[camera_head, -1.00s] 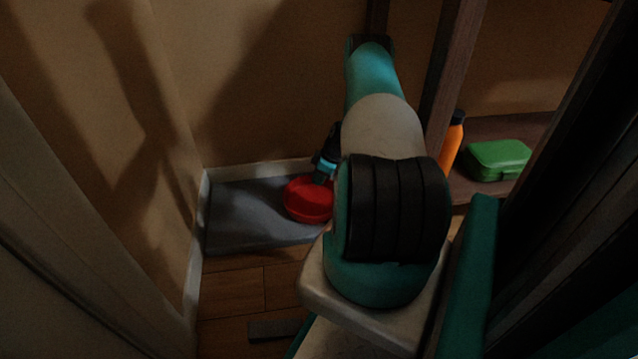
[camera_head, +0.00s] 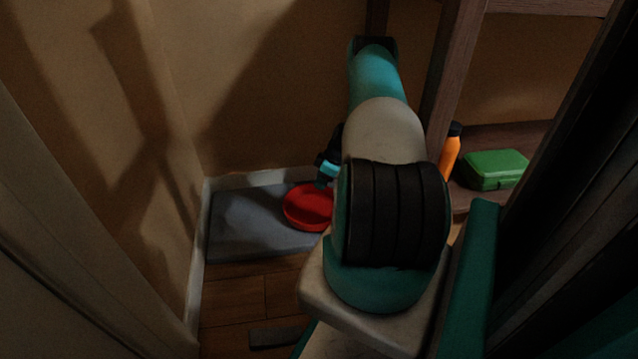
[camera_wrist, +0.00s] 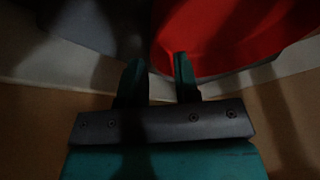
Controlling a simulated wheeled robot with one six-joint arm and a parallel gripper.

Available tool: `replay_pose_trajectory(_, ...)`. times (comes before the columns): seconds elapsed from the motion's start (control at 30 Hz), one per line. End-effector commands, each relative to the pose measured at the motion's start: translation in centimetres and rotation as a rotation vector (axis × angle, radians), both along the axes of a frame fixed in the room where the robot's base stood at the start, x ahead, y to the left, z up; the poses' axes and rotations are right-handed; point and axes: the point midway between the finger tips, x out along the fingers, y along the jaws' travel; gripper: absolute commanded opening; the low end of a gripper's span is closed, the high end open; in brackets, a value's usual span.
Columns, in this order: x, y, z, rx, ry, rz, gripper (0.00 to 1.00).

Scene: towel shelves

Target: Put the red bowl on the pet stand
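The red bowl (camera_head: 307,207) rests on the low grey pet stand (camera_head: 245,225) in the corner, toward the stand's right side. My arm hides the bowl's right edge. My gripper (camera_head: 322,183) is at the bowl's far rim, partly hidden behind my arm. In the wrist view, the two fingers of my gripper (camera_wrist: 159,68) are apart. The bowl (camera_wrist: 235,35) fills the upper right there, with its edge just behind the right finger. I cannot tell if that finger touches it.
Walls close off the stand at the left and back. A shelf on the right holds an orange bottle (camera_head: 449,155) and a green box (camera_head: 496,170), beside a wooden post (camera_head: 450,70). Bare wood floor (camera_head: 235,298) lies in front of the stand.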

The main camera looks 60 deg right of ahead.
Motion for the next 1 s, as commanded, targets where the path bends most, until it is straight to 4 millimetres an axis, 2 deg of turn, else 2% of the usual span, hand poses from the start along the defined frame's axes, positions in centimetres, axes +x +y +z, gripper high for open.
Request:
replay_pose_trajectory(0.03, -0.4, -0.3, 1.7, 0.000, 0.000, -0.002, 0.29)
replay_pose_trajectory(0.3, -2.4, -1.6, 7.2, -0.001, 0.000, -0.004, 0.29)
replay_pose_trajectory(0.43, -3.0, -1.9, 8.6, 0.002, 0.001, -0.001, 0.29)
replay_pose_trajectory(0.6, -3.2, -2.0, 8.7, 0.002, 0.001, 0.000, 0.29)
replay_pose_trajectory(0.67, -2.9, -1.9, 8.9, 0.001, 0.001, 0.002, 0.29)
replay_pose_trajectory(0.73, -1.9, -1.5, 10.0, 0.001, 0.002, 0.012, 0.29)
replay_pose_trajectory(0.77, -1.2, -1.1, 10.7, 0.002, 0.003, 0.018, 0.29)
replay_pose_trajectory(0.87, 2.9, 1.8, 14.9, 0.009, 0.014, 0.052, 0.29)
replay_pose_trajectory(0.9, 5.1, 3.9, 17.4, 0.015, 0.021, 0.072, 0.29)
replay_pose_trajectory(0.97, 8.2, 8.0, 21.4, 0.024, 0.036, 0.101, 0.29)
replay_pose_trajectory(1.0, 9.8, 11.1, 24.0, 0.031, 0.047, 0.119, 0.29)
